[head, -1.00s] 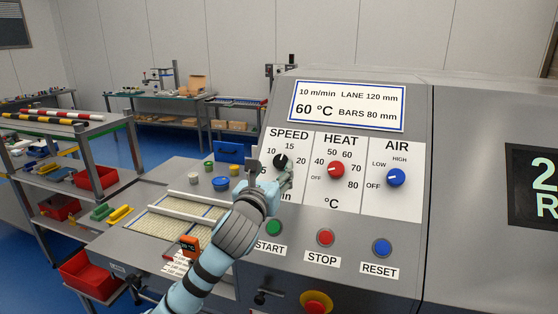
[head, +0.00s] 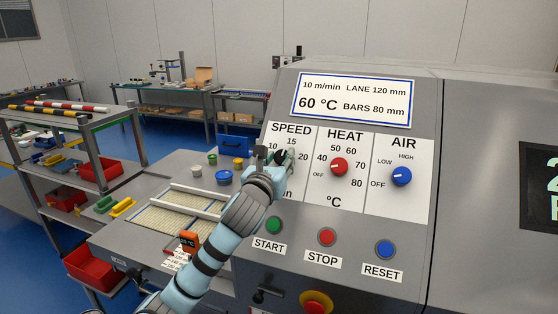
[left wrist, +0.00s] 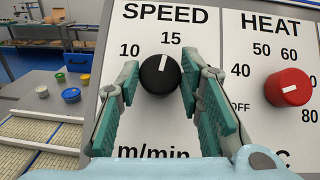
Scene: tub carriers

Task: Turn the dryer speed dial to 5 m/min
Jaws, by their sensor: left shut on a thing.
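The black speed dial (left wrist: 160,75) sits on the white SPEED panel. In the left wrist view its white mark points up and slightly right, about at 15. The numeral 5 is hidden behind my gripper in both views. The dial also shows, partly covered, in the head view (head: 282,156). My left gripper (left wrist: 158,82) has one green-padded finger on each side of the dial and is shut on it. It also shows in the head view (head: 275,157). The display (head: 353,101) reads 10 m/min and 60 °C. My right gripper is out of view.
Right of the speed dial are the red heat dial (head: 339,167) and blue air dial (head: 401,176). Below are the green START (head: 274,224), red STOP (head: 326,237) and blue RESET (head: 385,249) buttons. Small tubs and a beige belt (head: 165,217) lie left of my arm.

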